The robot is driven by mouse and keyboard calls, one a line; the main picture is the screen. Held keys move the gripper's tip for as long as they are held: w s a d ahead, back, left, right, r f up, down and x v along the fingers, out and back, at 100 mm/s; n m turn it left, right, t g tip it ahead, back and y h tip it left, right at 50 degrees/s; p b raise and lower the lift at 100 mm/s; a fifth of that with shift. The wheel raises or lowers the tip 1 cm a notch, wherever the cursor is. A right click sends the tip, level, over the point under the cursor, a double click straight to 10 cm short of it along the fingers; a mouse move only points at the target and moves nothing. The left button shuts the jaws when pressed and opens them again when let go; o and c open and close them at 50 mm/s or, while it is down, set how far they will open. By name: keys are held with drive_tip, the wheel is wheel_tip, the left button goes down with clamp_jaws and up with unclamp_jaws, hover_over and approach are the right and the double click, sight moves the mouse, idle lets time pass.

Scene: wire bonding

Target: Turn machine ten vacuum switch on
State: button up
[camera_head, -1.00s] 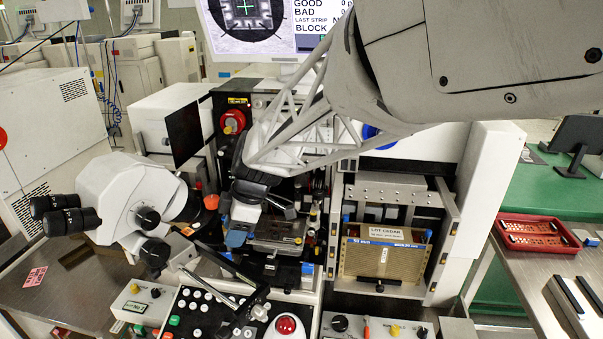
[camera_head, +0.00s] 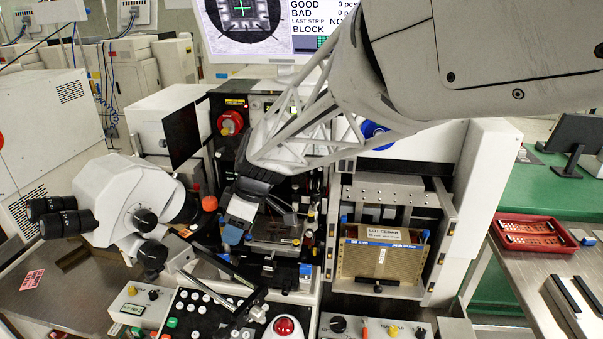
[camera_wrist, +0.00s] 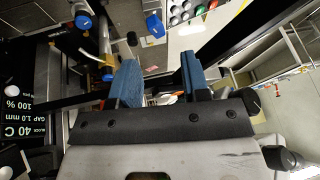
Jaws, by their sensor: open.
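My gripper (camera_head: 234,231) hangs over the left part of the bonder's work area in the head view, with blue fingertips. In the wrist view its two blue fingers (camera_wrist: 160,82) stand apart with nothing between them. I cannot tell which control is the vacuum switch; no readable label marks it. Candidate controls are the left front box (camera_head: 138,303) with yellow and black knobs, and the right front box (camera_head: 385,329) with knobs and an orange lever. A red rotary knob (camera_head: 230,122) sits on the machine's upper left. My gripper touches none of these controls that I can see.
A white microscope (camera_head: 125,195) stands left of my gripper. A button panel (camera_head: 195,312) and a red mushroom button (camera_head: 285,327) lie in front. A slotted magazine (camera_head: 380,262) stands right. A display (camera_wrist: 18,115) shows at left in the wrist view.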

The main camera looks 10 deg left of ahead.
sight(223, 255)
drive_tip(key=m+y, duration=0.1)
drive_tip(key=m, duration=0.9)
drive_tip(key=w+d+f+m+g+y, duration=0.1)
drive_tip(key=m, duration=1)
drive_tip(key=d+m+y, duration=0.1)
drive_tip(key=m, duration=1)
drive_tip(key=shift+w+d+f+y, duration=0.1)
drive_tip(key=shift+w+f+y, duration=0.05)
drive_tip(key=shift+f+y, duration=0.15)
drive_tip(key=shift+x, duration=3.85)
